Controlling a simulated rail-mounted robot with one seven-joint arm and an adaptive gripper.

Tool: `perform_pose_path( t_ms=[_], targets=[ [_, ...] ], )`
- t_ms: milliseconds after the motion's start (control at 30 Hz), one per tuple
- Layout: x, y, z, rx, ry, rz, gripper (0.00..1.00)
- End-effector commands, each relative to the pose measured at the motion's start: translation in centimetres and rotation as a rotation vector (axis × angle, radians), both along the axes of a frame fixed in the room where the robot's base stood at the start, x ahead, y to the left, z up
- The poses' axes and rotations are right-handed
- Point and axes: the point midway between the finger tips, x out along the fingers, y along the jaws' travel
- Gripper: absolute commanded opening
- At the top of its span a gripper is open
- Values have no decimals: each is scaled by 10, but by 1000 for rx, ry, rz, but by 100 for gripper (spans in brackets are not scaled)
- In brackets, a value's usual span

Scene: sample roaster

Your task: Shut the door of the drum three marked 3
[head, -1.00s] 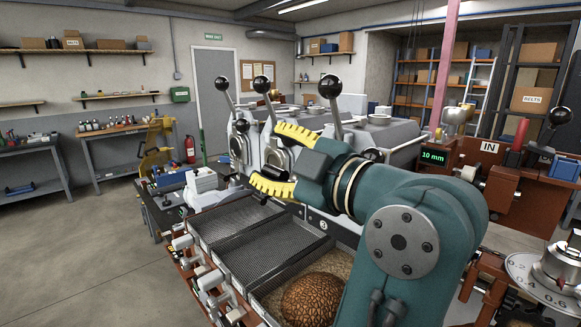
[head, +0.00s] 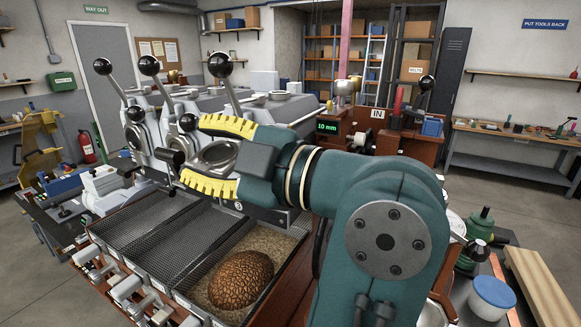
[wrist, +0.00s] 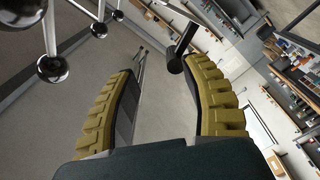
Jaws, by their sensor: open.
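Drum three is the nearest of the roaster's drums, with its 3 mark (head: 238,205) low on the front, largely behind my gripper in the head view. A round metal rim, perhaps its door (head: 217,152), shows between my fingers; how far the door stands open is unclear. My gripper (head: 193,151) has yellow ribbed fingers, is open and holds nothing. A black cylindrical grip (head: 170,157) lies just left of the fingertips in the head view. A black cylindrical grip (wrist: 174,61) also shows in the wrist view between the fingertips, closer to the right finger; contact is unclear.
A lever with a black ball (head: 219,65) rises above the gripper, with two similar levers left of it. Mesh cooling trays (head: 150,232) lie below; the nearest holds brown beans (head: 241,280). A brown machine with a 10 mm display (head: 327,127) stands behind the arm.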

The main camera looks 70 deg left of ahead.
Motion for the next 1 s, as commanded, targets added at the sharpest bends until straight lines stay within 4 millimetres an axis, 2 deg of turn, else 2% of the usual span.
perform_pose_path(
  t_ms=[1000],
  targets=[
    [48, -62, 2, 0, -3, 1, 47]
  ],
)
